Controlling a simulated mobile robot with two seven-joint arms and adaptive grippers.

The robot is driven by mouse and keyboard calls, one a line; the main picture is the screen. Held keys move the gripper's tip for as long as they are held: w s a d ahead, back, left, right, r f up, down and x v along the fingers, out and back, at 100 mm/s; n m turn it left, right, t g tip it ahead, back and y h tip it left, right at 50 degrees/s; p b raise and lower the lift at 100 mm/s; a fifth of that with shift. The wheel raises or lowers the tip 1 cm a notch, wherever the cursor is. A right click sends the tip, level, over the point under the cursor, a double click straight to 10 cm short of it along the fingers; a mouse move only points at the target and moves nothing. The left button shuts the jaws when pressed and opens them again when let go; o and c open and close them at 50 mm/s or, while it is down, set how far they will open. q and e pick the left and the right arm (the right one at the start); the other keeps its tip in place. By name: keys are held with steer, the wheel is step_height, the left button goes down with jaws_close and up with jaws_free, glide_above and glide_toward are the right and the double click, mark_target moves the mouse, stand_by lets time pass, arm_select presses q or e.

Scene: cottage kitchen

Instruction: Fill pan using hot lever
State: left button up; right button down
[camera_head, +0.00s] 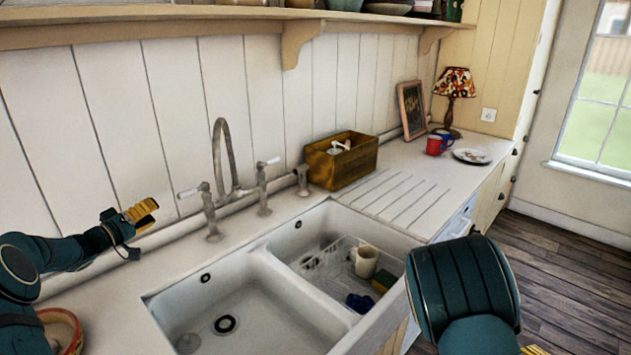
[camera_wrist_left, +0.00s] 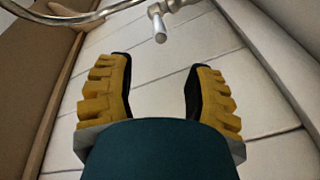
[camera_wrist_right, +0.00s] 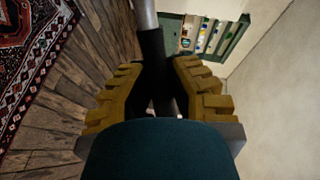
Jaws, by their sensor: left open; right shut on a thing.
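The tap (camera_head: 226,160) stands behind the sink (camera_head: 255,262), with a curved spout and two levers. The left lever (camera_head: 193,190) is at picture left, the right lever (camera_head: 267,163) at picture right; no hot mark is readable. My left gripper (camera_head: 143,212) is open and empty, left of the left lever and apart from it. In the left wrist view a pale lever end (camera_wrist_left: 159,27) shows beyond the open fingers. My right gripper (camera_wrist_right: 160,75) is shut on a grey handle (camera_wrist_right: 146,14), perhaps the pan's. No pan body is visible.
The right basin holds a clear rack with a cream mug (camera_head: 366,261) and a sponge (camera_head: 383,281). The left basin is empty. A wooden box (camera_head: 341,160) stands behind the ribbed drainer (camera_head: 400,196). A bowl (camera_head: 62,328) sits at lower left.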

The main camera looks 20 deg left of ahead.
mark_target(181, 195)
arm_select(q)
steer(key=x, duration=1)
steer(key=shift+w+d+p, duration=0.15)
steer(key=shift+w+p, duration=0.2)
jaws_close()
